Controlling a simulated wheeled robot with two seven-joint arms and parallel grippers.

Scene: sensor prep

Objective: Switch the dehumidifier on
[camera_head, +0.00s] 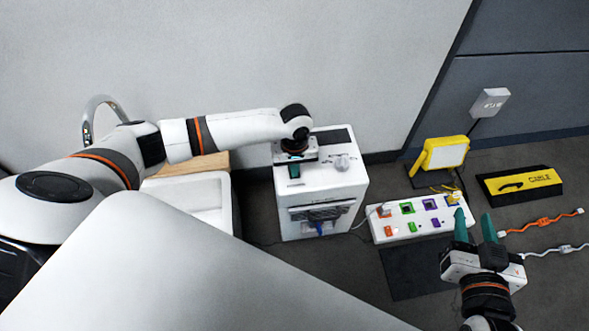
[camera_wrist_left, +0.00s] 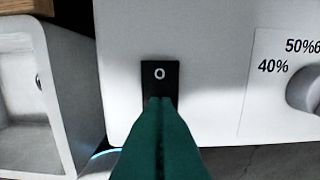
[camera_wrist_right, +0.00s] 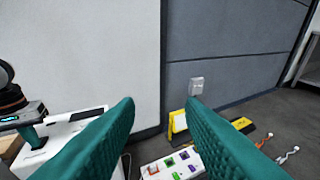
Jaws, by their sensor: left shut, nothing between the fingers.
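The dehumidifier (camera_head: 345,182) is a white box standing on the floor against the wall, with a grey dial on top. Its black rocker switch (camera_wrist_left: 160,76) shows an "O" at the far end in the left wrist view. My left gripper (camera_head: 294,172) is over the top of the dehumidifier. Its shut green fingertips (camera_wrist_left: 161,103) overlap the near end of the switch and hide it; I cannot tell whether they touch it. My right gripper (camera_head: 474,217) is open and empty, to the right of the dehumidifier near the power strip (camera_head: 400,232).
The humidity dial (camera_wrist_left: 306,90) is right of the switch. A white open bin (camera_head: 195,196) stands left of the dehumidifier. A yellow work light (camera_head: 441,155), a yellow-black cable cover (camera_head: 520,186) and cables (camera_head: 543,222) lie to the right. A dark mat (camera_head: 410,275) is in front.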

